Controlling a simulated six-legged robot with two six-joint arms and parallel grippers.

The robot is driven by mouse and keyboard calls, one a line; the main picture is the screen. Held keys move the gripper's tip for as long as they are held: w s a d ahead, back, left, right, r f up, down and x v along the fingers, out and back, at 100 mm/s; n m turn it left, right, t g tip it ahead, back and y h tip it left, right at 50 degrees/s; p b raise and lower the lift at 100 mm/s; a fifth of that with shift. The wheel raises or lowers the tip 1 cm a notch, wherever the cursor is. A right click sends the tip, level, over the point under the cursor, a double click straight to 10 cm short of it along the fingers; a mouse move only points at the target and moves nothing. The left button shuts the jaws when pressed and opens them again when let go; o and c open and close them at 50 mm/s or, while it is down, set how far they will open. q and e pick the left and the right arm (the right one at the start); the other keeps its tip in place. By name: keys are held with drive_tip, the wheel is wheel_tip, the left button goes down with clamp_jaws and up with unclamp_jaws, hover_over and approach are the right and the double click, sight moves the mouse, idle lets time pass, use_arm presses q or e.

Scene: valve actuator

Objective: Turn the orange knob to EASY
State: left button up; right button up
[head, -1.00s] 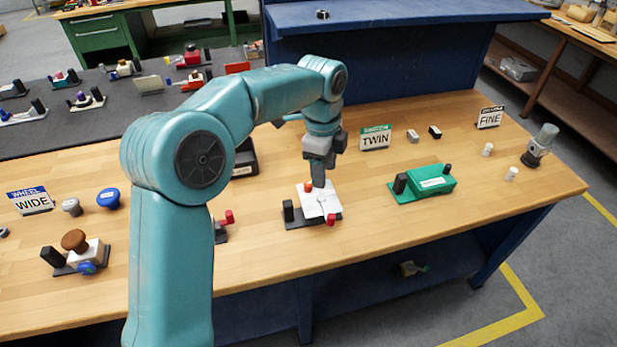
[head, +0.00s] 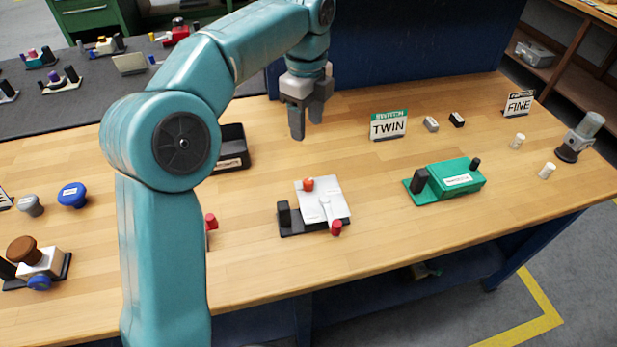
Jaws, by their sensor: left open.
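An orange-red knob (head: 308,184) sits at the back left of a white plate (head: 325,200) on a dark base with a black post (head: 284,213). A red knob (head: 336,228) stands at the plate's front edge. A grey lever-like bar lies across the plate. No EASY marking can be read in this view. My left gripper (head: 307,133) hangs above and behind the white plate, fingers pointing down, open and empty, apart from the knobs. My right gripper is out of view.
A green device (head: 456,182) stands to the right, with the TWIN sign (head: 388,126) behind it. A black bin (head: 232,148) and another red knob (head: 211,221) are partly hidden by my left arm. A brown-knobbed device (head: 38,258) is at left.

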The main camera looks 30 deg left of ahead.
sight(308, 180)
use_arm(q)
drive_tip(key=f, duration=0.8)
drive_tip(key=f+b, duration=0.1)
drive_tip(key=f, duration=0.7)
drive_tip(key=shift+s+d, duration=0.2)
drive_tip(key=shift+w+f, duration=0.15)
drive_tip(key=shift+f, duration=0.1)
drive_tip(key=shift+s+d+r, duration=0.1)
drive_tip(key=shift+s+r, duration=0.05)
drive_tip(key=shift+s, duration=0.05)
drive_tip(key=shift+c, duration=0.4)
drive_tip(key=shift+w, duration=0.1)
clamp_jaws()
